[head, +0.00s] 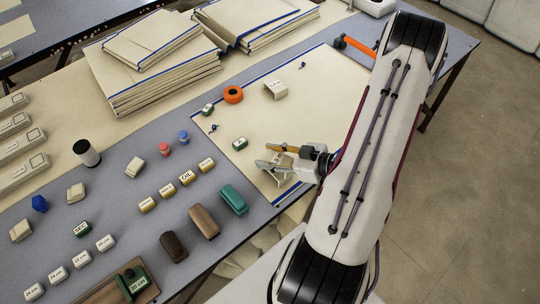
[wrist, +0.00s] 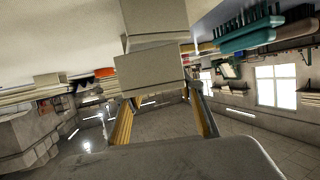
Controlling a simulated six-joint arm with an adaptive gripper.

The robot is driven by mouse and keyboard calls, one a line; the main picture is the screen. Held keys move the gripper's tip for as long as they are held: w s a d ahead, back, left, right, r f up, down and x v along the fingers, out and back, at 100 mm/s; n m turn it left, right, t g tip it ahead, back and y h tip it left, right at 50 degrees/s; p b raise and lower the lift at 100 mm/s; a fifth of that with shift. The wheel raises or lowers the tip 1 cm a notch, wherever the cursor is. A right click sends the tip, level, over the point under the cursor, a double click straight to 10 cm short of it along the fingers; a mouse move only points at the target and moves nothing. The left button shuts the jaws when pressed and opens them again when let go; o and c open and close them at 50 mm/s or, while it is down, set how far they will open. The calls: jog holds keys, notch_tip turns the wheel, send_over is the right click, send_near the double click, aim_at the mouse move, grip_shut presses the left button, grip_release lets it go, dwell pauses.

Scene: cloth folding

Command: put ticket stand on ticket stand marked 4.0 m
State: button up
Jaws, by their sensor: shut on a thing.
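My gripper (head: 284,157) is low over the cream cloth near its front edge, its fingers around a pale ticket stand (head: 281,160). In the wrist view the fingers (wrist: 165,118) are on either side of this pale boxy stand (wrist: 150,72). A second pale block (wrist: 152,24) shows right beyond it; whether they touch I cannot tell. Another pale ticket stand (head: 276,89) with a small dark mark stands apart, further back on the cloth. Its mark is too small to read. The held stand's face is partly hidden by the fingers.
Left are labelled blocks (head: 186,178), a teal block (head: 233,200) and brown blocks (head: 204,221). Stacked folded cloths (head: 150,75) stand behind. The cloth's back right is mostly clear.

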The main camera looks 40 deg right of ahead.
jog(key=shift+f, duration=0.25)
jog(key=o, duration=0.9)
jog(key=shift+o, duration=0.2)
jog(key=shift+r, duration=0.2)
jog(key=v, duration=1.2)
jog(key=shift+d+f, duration=0.1)
jog(key=shift+d, duration=0.05)
dwell(0.5)
